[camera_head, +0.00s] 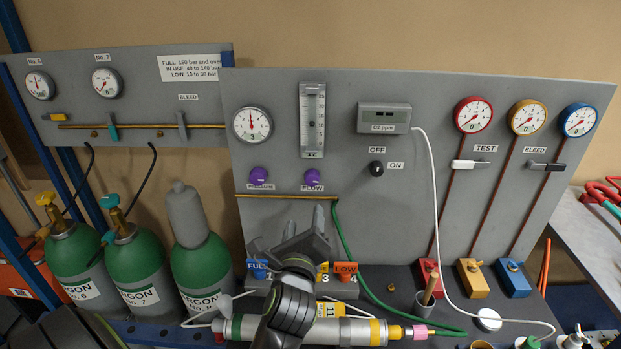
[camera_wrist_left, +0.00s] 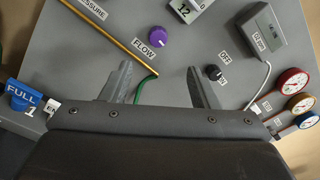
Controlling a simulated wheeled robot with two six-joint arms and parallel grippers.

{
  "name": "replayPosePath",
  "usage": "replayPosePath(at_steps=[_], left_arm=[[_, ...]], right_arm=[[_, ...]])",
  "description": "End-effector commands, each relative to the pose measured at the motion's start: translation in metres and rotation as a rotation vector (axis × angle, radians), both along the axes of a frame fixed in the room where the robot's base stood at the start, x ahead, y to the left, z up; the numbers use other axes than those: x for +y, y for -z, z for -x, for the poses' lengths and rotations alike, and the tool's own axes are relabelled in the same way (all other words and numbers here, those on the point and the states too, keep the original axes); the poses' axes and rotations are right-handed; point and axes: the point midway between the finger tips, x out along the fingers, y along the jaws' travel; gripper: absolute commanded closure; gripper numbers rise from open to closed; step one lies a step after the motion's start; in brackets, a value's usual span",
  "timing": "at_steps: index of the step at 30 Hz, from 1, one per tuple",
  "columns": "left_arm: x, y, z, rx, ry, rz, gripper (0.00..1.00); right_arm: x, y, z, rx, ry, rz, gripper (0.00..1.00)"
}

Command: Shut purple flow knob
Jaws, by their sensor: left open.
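The purple FLOW knob (camera_head: 312,177) is on the grey panel, below the flow meter tube and above its FLOW label. A second purple knob (camera_head: 258,176) sits to its left above another label, PRESSURE in the wrist view. My left gripper (camera_head: 305,222) is below the FLOW knob in the head view, pointing up toward the panel, open and apart from it. In the left wrist view the FLOW knob (camera_wrist_left: 157,36) lies beyond and between the two open fingers (camera_wrist_left: 160,85), with nothing between them but the green hose behind. My right gripper does not show.
A black OFF/ON knob (camera_head: 376,169) is to the right of the FLOW knob. A brass pipe (camera_head: 285,196) and a green hose (camera_head: 342,240) run just below it. Green argon cylinders (camera_head: 201,262) stand at left. A bench holds coloured blocks and a horizontal cylinder (camera_head: 345,331).

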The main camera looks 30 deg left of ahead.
Motion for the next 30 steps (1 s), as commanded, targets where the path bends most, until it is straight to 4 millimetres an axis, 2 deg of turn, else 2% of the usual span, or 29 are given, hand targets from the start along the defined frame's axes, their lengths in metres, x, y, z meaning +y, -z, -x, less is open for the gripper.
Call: replayPosePath(at_steps=[1,4,8,15,24,30], left_arm=[[0.004,-0.003,-0.007,0.0,0.0,-0.007,0.45],[0.011,-0.003,-0.021,0.0,0.0,-0.007,0.45],[0.022,-0.004,-0.04,-0.001,0.0,-0.006,0.45],[0.044,-0.003,-0.079,0.001,-0.001,-0.003,0.45],[0.066,-0.002,-0.118,0.0,-0.002,0.0,0.45],[0.073,-0.001,-0.131,0.0,-0.002,0.001,0.45]], right_arm=[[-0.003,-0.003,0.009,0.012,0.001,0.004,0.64],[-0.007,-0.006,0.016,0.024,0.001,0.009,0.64],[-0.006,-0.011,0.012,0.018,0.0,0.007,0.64],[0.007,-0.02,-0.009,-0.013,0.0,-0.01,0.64],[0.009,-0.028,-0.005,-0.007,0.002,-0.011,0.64],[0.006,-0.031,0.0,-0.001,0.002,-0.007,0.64]])
